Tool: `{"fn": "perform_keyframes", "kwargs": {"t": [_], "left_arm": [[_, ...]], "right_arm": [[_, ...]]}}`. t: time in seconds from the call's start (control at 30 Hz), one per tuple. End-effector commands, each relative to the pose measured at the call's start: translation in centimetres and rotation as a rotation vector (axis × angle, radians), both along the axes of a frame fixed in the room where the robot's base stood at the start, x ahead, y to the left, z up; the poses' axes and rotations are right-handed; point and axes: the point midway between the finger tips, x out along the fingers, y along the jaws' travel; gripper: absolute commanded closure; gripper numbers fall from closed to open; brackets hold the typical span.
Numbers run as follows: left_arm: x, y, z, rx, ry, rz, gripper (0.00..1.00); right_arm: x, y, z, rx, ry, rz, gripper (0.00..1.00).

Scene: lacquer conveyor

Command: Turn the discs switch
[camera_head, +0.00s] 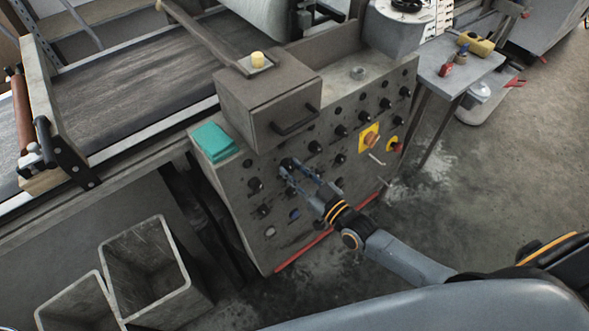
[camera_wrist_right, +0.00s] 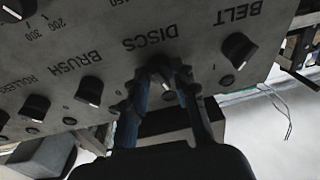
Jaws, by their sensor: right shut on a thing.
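The control panel (camera_head: 240,198) is a grey slanted face with several black knobs. In the right wrist view the word DISCS shows upside down on the panel (camera_wrist_right: 112,62), between the BRUSH and BELT labels. My right gripper (camera_wrist_right: 162,75) has its two fingertips closed around the discs switch right at that label. The fingers hide most of this switch; a small part (camera_wrist_right: 168,95) shows between them. In the head view my right gripper (camera_head: 288,166) reaches the panel from the lower right. My left gripper is not in view.
The belt knob (camera_wrist_right: 238,48) and brush knob (camera_wrist_right: 90,90) stand on either side of the fingers. A yellow-backed emergency switch (camera_head: 369,137) is up and right. A box with a handle (camera_head: 268,100) juts above the panel. Two open bins (camera_head: 150,265) stand lower left.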

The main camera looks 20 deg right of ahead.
Motion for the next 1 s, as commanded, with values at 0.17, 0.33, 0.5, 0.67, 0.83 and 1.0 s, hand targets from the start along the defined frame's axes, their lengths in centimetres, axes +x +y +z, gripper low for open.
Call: {"fn": "perform_keyframes", "kwargs": {"t": [0.17, 0.33, 0.5, 0.67, 0.83, 1.0], "left_arm": [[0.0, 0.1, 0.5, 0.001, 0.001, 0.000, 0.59], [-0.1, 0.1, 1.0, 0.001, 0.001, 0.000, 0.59], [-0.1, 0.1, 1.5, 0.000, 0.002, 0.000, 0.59], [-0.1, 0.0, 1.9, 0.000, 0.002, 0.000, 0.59], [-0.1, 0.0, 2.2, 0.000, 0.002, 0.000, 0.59], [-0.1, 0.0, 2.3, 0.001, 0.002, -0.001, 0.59]], "right_arm": [[-0.1, 0.1, 0.0, 0.158, 0.058, -0.032, 1.00], [-0.1, 0.2, 0.1, 0.307, 0.113, -0.060, 1.00], [-0.1, 0.3, 0.1, 0.447, 0.163, -0.087, 1.00], [-0.2, 0.3, 0.1, 0.558, 0.204, -0.109, 1.00], [-0.2, 0.4, 0.0, 0.647, 0.236, -0.126, 1.00], [-0.2, 0.4, 0.0, 0.704, 0.257, -0.137, 1.00]]}}
